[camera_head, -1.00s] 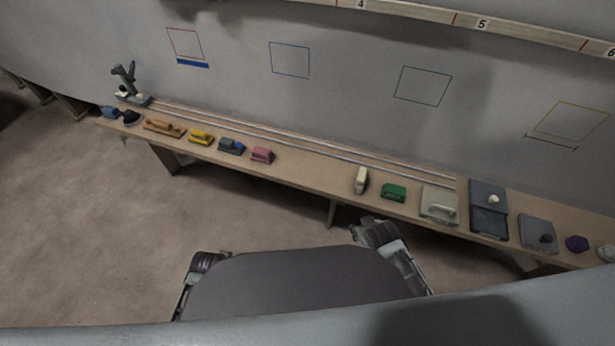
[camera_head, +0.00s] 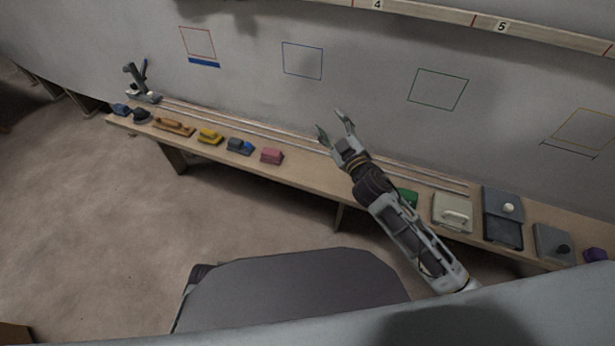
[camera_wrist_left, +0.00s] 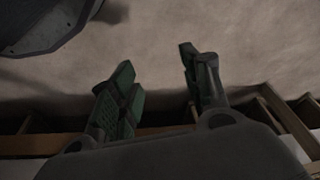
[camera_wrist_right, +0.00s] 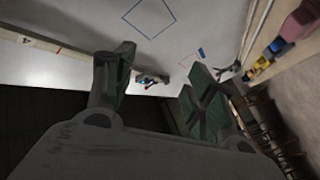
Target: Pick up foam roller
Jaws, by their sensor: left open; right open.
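I cannot tell for sure which thing is the foam roller; a cream upright block seen earlier on the bench is now hidden behind my right arm. My right gripper (camera_head: 331,123) is open and empty, raised above the bench with its fingers pointing up toward the wall. Its two spread fingers also show in the right wrist view (camera_wrist_right: 160,64), with nothing between them. My left gripper (camera_wrist_left: 156,66) is open and empty in the left wrist view, with floor beyond its fingertips.
The long wooden bench (camera_head: 313,176) runs along the curved wall. It bears a pink block (camera_head: 272,156), a blue-grey tool (camera_head: 240,147), a yellow block (camera_head: 210,136), a green block (camera_head: 408,197), a cream handled box (camera_head: 453,212) and a grey tray (camera_head: 502,232). The floor at left is clear.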

